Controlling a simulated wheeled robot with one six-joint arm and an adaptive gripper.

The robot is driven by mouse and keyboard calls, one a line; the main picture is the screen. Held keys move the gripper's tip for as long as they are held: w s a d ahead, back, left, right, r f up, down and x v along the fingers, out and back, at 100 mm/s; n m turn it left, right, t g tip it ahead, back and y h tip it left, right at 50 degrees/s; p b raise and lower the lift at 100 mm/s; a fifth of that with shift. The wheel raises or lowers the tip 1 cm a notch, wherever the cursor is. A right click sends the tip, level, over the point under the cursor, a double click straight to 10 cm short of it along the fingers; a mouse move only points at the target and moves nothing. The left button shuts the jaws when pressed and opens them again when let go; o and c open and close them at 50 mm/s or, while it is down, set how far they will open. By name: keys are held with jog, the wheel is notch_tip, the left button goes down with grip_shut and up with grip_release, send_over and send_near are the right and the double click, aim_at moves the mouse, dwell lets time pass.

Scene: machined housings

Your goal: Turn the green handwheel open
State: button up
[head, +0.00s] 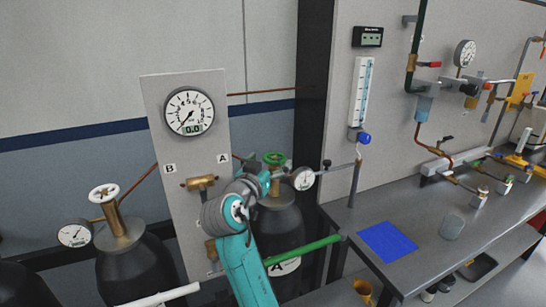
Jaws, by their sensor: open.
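The green handwheel (274,158) sits on top of the dark gas cylinder (283,228) marked A, in the middle of the head view. My teal and grey arm reaches up in front of the cylinder and hides part of the valve. My gripper (275,173) is small and partly hidden at the valve, just below the handwheel in the picture. Its jaws are open. I cannot tell whether they touch the wheel. A round gauge (303,178) is at the right of the valve.
A panel (155,110) with a large gauge (189,111) reading 0.0 stands behind. A second cylinder (130,262) with a white handwheel (103,193) is at left. Green (306,249) and white (160,297) bars cross in front. A workbench (415,205) with a blue mat (387,241) is at right.

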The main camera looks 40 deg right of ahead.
aim_at(274, 156)
jog(key=shift+x, duration=1.8)
jog(key=c, duration=1.2)
